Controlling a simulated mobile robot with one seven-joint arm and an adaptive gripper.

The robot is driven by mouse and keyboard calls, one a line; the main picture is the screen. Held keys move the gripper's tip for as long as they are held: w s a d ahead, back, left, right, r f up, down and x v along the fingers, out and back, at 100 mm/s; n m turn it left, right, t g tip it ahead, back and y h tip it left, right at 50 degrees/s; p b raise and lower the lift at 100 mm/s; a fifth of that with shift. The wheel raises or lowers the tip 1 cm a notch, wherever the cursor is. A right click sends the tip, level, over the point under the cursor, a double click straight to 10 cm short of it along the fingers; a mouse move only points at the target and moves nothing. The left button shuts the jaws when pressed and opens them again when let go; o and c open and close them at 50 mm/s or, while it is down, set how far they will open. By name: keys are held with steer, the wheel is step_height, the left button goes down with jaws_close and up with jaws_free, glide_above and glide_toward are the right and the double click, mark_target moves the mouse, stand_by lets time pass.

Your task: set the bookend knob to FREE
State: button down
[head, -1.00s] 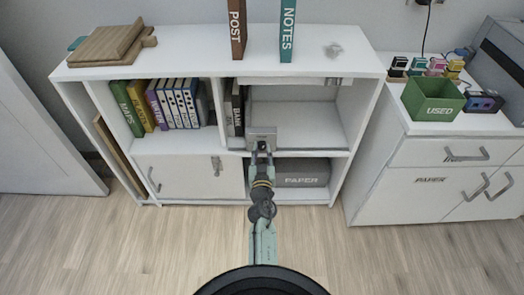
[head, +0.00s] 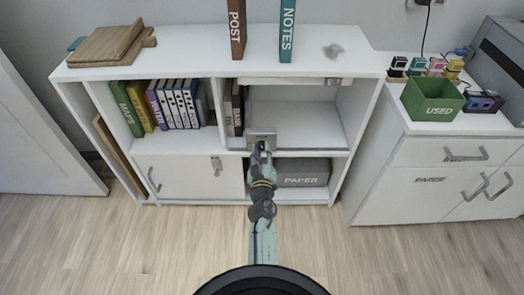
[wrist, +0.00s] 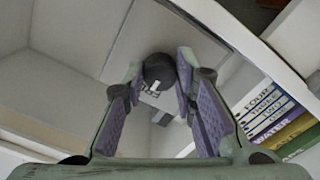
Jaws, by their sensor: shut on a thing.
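The bookend (head: 262,132) is a grey metal plate at the front of the right-hand middle shelf opening. My gripper (head: 261,152) is at the plate's front. In the wrist view my gripper (wrist: 158,76) has its purple-padded fingers on either side of the knob, shut on it. The wrist view is tilted. In the head view my fingers mostly hide the knob, and its setting cannot be read.
Dark books (head: 237,112) stand left of the bookend; the shelf to its right is empty. A grey PAPER box (head: 302,173) sits below. Two upright books, POST (head: 237,30) and NOTES (head: 287,32), stand on top. A closed cabinet door (head: 185,180) is at lower left.

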stand_by(0.4)
steer(key=c, duration=1.3)
jaws_free()
steer(key=s, duration=0.7)
steer(key=shift+s, duration=0.25)
